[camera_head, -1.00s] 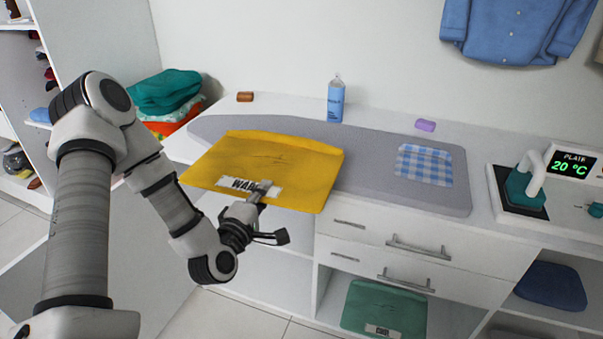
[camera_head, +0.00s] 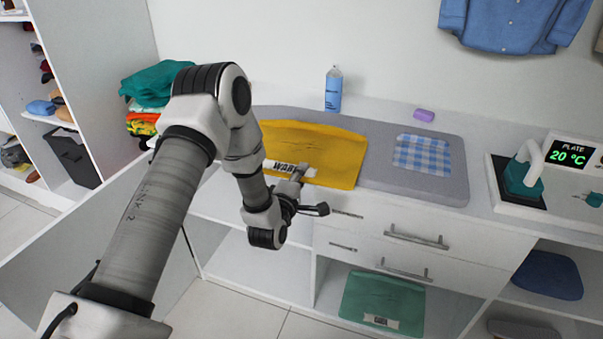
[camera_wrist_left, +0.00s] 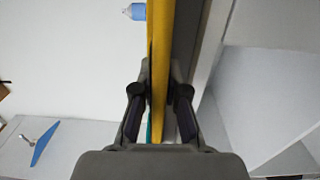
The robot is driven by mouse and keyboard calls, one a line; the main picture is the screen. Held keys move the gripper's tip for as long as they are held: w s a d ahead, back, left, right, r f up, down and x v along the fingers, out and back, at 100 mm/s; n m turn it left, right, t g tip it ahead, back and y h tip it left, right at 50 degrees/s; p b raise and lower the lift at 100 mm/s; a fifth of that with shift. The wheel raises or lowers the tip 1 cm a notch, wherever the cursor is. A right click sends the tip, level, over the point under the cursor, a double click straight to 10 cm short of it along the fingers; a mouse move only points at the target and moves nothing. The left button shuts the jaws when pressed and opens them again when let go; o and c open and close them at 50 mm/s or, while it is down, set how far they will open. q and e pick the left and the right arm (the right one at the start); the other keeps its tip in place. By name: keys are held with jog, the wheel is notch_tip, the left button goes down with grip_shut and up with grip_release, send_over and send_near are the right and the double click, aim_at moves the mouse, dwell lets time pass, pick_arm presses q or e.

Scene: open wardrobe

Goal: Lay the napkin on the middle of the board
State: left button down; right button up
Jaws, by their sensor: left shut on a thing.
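The napkin (camera_head: 422,155), a blue and white checked cloth, lies flat on the right part of the grey padded board (camera_head: 385,182). My left gripper (camera_head: 298,176) is left of the napkin, at the board's front side. It is shut on the front edge of a yellow flat piece (camera_head: 335,158) with a white label starting "WAR". The yellow piece covers the board's middle-left part; whether it touches the board I cannot tell. In the left wrist view the yellow piece (camera_wrist_left: 161,60) shows edge-on between the fingers (camera_wrist_left: 160,100). My right gripper is not in view.
A blue spray bottle (camera_head: 333,90) and a purple block (camera_head: 424,115) stand behind the board. The iron (camera_head: 523,172) rests on its plate at right, beside a 20 °C display (camera_head: 572,155). A green labelled piece (camera_head: 383,299) lies on the shelf below the drawers (camera_head: 405,245).

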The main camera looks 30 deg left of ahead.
pick_arm(q)
jog(key=shift+f, duration=0.2)
jog(key=c, duration=1.2)
grip_release()
